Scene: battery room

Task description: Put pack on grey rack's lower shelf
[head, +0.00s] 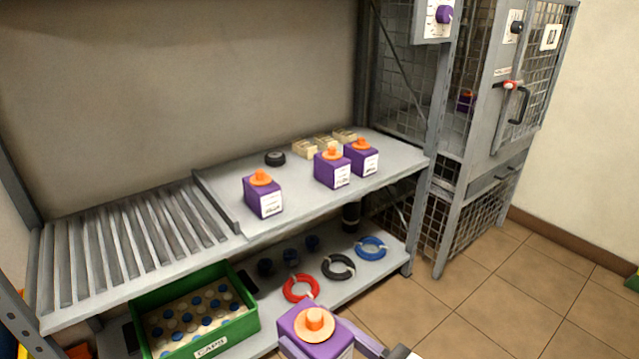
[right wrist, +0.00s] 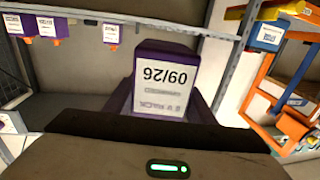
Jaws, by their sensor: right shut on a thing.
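A purple pack (head: 300,347) with an orange cap is at the bottom of the head view, in front of the grey rack. My right gripper (head: 345,338) is shut on it. In the right wrist view the pack (right wrist: 165,75) shows a white label with an upside-down "09/26" between the fingers. The grey rack has an upper shelf (head: 300,205) and a lower shelf (head: 375,272). In the head view the held pack appears just in front of the lower shelf's front edge; its exact height is unclear. My left gripper is not in view.
The lower shelf holds a green crate (head: 195,341), a red coil (head: 300,288), a black coil (head: 338,267), a blue coil (head: 370,248) and small dark blue items (head: 291,257). Three purple packs (head: 263,197) stand on the upper shelf. A mesh cabinet (head: 480,150) stands right.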

